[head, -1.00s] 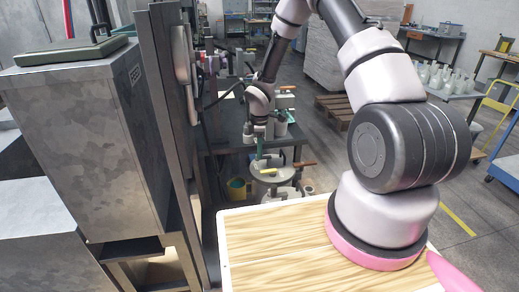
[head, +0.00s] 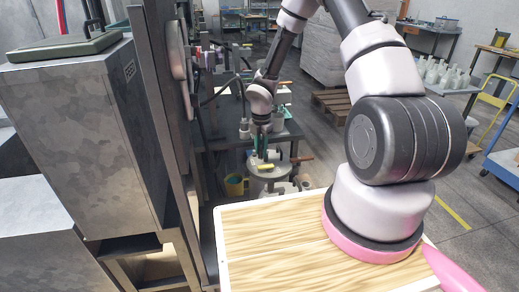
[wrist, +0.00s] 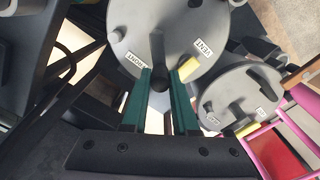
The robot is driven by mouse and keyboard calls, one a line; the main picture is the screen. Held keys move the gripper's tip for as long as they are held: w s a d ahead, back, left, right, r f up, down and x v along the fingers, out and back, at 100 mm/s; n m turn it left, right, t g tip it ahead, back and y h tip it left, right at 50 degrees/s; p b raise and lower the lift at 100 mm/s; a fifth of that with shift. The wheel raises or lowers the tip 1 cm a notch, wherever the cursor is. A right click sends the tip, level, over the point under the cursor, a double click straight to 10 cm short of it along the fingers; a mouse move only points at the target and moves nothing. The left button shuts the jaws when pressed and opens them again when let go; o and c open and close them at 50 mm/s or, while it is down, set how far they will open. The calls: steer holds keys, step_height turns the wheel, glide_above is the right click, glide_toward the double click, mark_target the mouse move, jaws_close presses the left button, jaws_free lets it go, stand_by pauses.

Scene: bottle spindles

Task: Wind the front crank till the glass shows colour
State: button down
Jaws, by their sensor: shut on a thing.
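A yellow piece (wrist: 187,68) lies just right of the fingers. In the head view, my gripper (head: 262,150) stands over the grey round stand (head: 268,171), with the yellow piece (head: 265,166) in front. I cannot make out the glass or its colour.
A second grey disc (wrist: 240,97) with labels stands close on the right in the wrist view. An orange handle (head: 301,158) sticks out beside the stand. A metal post (head: 160,120) and a grey cabinet (head: 85,135) rise on the left.

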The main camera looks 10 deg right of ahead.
steer(key=shift+s+d+n, duration=0.1)
steer(key=shift+d+n, duration=0.1)
steer(key=shift+n, duration=0.3)
steer(key=c, duration=0.7)
jaws_free()
step_height(320, 180, up, 11)
steer(key=shift+f, duration=0.1)
